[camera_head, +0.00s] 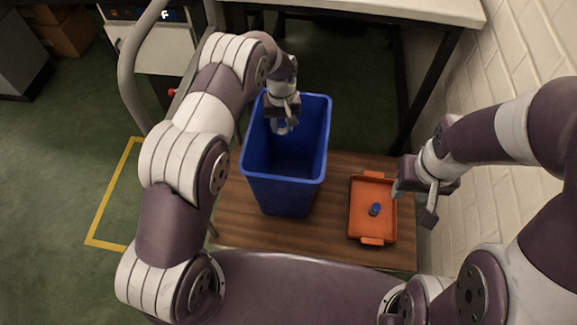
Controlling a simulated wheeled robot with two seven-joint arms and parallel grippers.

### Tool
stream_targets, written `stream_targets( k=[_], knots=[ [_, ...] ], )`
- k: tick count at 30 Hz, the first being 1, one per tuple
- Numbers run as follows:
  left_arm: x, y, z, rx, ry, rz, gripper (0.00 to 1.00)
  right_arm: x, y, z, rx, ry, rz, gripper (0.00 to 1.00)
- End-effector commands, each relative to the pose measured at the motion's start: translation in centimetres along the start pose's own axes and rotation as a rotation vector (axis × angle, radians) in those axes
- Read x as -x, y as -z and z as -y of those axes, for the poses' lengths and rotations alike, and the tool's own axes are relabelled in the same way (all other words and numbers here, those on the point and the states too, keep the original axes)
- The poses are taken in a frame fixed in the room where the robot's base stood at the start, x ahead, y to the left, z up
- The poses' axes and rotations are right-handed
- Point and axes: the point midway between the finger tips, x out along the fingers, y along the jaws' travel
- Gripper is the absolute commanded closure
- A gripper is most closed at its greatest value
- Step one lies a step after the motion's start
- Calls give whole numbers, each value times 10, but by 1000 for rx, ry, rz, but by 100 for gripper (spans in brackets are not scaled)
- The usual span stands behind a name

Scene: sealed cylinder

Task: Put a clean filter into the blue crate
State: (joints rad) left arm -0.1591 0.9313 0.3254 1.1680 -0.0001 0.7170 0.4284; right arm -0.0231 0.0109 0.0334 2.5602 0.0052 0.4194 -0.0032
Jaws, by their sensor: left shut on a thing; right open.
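The blue crate (285,187) is a tall open bin standing on a brown wooden table. My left gripper (282,120) is over the crate's far part, near its back rim, pointing down. It is shut on a small pale, bluish thing (281,127), which looks like a filter; the gripper partly hides it, and I cannot tell whether it is clean. My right gripper (423,204) is open and empty beside the right edge of the orange tray (360,218). A small dark blue cylinder (375,209) is in the tray.
The wooden table (335,235) has bare room between crate and tray. A white brick wall (500,80) rises close on the right. A pale bench top (400,10) is at the back. Green floor with yellow tape (113,195) lies to the left.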

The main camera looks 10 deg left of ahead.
Motion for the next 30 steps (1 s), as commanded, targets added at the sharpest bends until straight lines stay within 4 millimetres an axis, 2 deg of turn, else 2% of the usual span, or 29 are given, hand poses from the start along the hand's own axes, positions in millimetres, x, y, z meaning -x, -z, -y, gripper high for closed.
stream_targets(
  k=[6,7,9,10,17,20,23,30],
  knots=[
    [0,0,0,0,0,-1,92,0,0,0,0,0,-1,57],
    [0,0,0,0,0,-1,60,0,0,0,0,0,-1,57],
    [0,0,0,0,0,-1,37,0,0,0,0,0,-1,57],
    [0,0,0,0,0,-1,33,0,0,0,0,0,-1,57],
    [0,0,0,0,0,0,33,0,0,0,0,0,-1,57],
    [6,1,0,0,-1,-2,33,2,0,0,0,0,0,57],
    [27,1,0,0,-1,-3,33,8,1,0,0,0,0,57],
    [92,0,0,0,-1,-2,33,20,3,0,0,0,-1,57]
  ],
)
